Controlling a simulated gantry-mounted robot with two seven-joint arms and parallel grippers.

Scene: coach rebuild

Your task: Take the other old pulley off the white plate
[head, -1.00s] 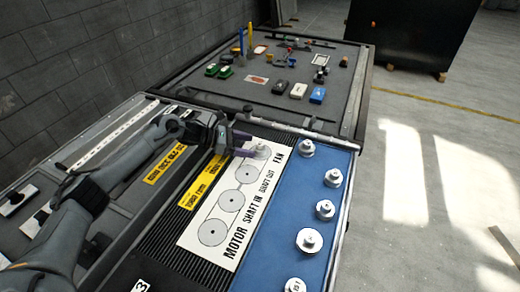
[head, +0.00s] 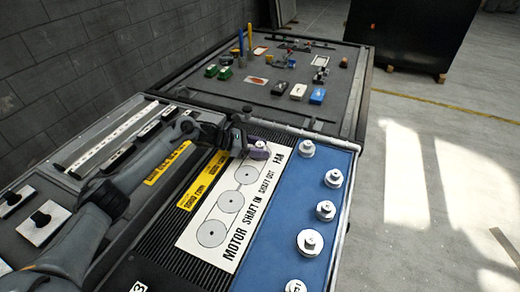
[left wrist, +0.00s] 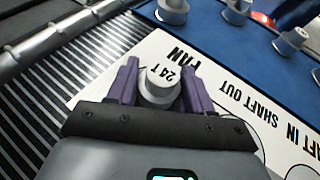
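The white plate (head: 213,235) lies on the bench with printed circles and lettering. One old pulley (head: 261,145), white and marked 24 T, stands upright at its far end by the word FAN. It also shows in the left wrist view (left wrist: 163,84). My left gripper (head: 256,152) is down at this pulley. Its purple fingers stand one on each side of it, seemingly open with slight gaps. In the head view the gripper hides part of the pulley. The other printed circles on the plate are bare. My right gripper is not in view.
A blue mat (head: 282,229) to the right of the plate bears several white pulleys. Black ribbing and yellow labels (head: 203,180) lie to the left. A metal rail (head: 285,128) runs behind the plate. A grey table (head: 240,90) beyond holds small parts.

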